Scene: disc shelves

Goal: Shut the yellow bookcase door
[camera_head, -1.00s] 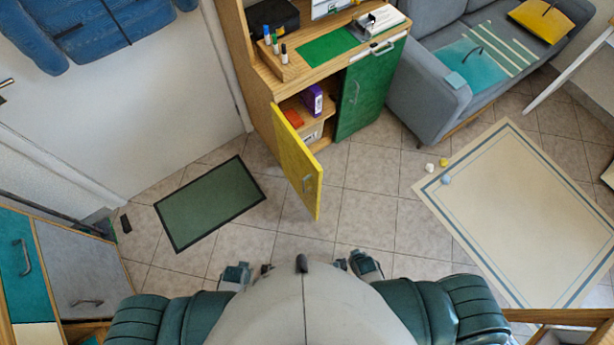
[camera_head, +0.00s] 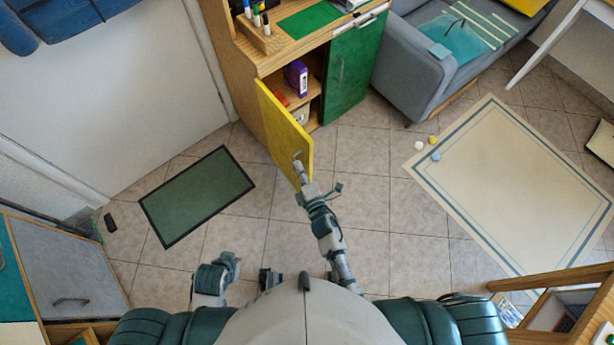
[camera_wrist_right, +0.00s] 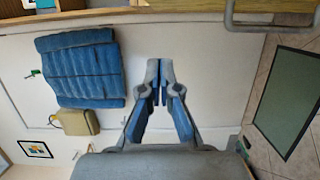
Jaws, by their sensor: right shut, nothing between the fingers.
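The yellow door (camera_head: 281,128) of the wooden bookcase stands open, swung out from its left side toward me. Its grey handle (camera_head: 297,154) is near the free edge; a grey bar handle also shows at the top right of the right wrist view (camera_wrist_right: 270,27). My right gripper (camera_head: 301,170) is reached out to the door's free edge, just below the handle. Its fingers (camera_wrist_right: 158,82) are shut with nothing between them. I cannot tell whether it touches the door. My left gripper (camera_head: 228,266) is low, close to my body; its fingers are unclear.
The green door (camera_head: 347,75) beside the opening is shut. A purple box (camera_head: 296,77) stands on the shelf inside. A green mat (camera_head: 197,196) lies on the floor at left, a cream rug (camera_head: 510,185) at right. A grey sofa (camera_head: 415,70) stands right of the bookcase.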

